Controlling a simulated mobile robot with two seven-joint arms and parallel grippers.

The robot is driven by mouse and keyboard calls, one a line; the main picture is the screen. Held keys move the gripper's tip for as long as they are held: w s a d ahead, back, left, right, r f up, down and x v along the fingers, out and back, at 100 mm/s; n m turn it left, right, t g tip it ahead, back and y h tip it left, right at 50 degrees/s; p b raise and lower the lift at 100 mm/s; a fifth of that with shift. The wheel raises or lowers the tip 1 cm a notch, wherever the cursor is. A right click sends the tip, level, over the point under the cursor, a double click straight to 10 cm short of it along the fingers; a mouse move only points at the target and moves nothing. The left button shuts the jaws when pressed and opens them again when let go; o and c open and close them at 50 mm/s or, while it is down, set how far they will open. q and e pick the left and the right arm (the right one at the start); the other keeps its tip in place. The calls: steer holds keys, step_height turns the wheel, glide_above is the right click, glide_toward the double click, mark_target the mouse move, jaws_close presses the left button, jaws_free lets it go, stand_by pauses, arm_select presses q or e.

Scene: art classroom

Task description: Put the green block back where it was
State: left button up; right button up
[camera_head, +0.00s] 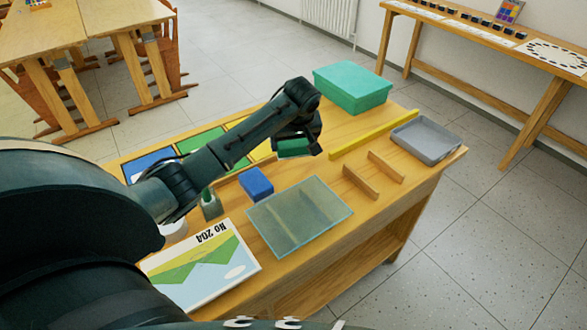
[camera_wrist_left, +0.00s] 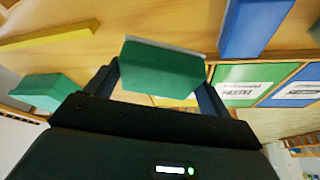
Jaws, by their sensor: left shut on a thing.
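The green block (camera_head: 294,147) is in my left gripper (camera_head: 298,140), held over the far middle part of the wooden table (camera_head: 330,262). In the left wrist view the green block (camera_wrist_left: 162,70) sits between the two fingers of the left gripper (camera_wrist_left: 160,85), which is shut on it. Blue, green and yellow mats lie along the table's far left side: blue mat (camera_head: 150,162), green mat (camera_head: 201,140), yellow mat (camera_head: 262,150). The gripper and forearm partly cover them. A blue block (camera_head: 257,184) stands nearer, apart from the gripper. My right gripper is not in view.
A translucent sheet (camera_head: 300,217) lies in front of the blue block. Two upright wooden strips (camera_head: 360,182), a yellow bar (camera_head: 374,134) and a grey tray (camera_head: 427,139) are on the right. A teal box (camera_head: 352,87) stands behind. A picture board (camera_head: 205,265) lies at the front left.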

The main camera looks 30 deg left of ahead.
mark_target(298, 143)
arm_select(q)
step_height(298, 143, down, 8)
steer(key=shift+r, duration=0.25)
steer(key=o, duration=0.9)
steer(key=shift+f, duration=0.1)
steer(key=shift+o, duration=0.2)
steer(key=p+v, duration=0.1)
steer(key=v, duration=1.1)
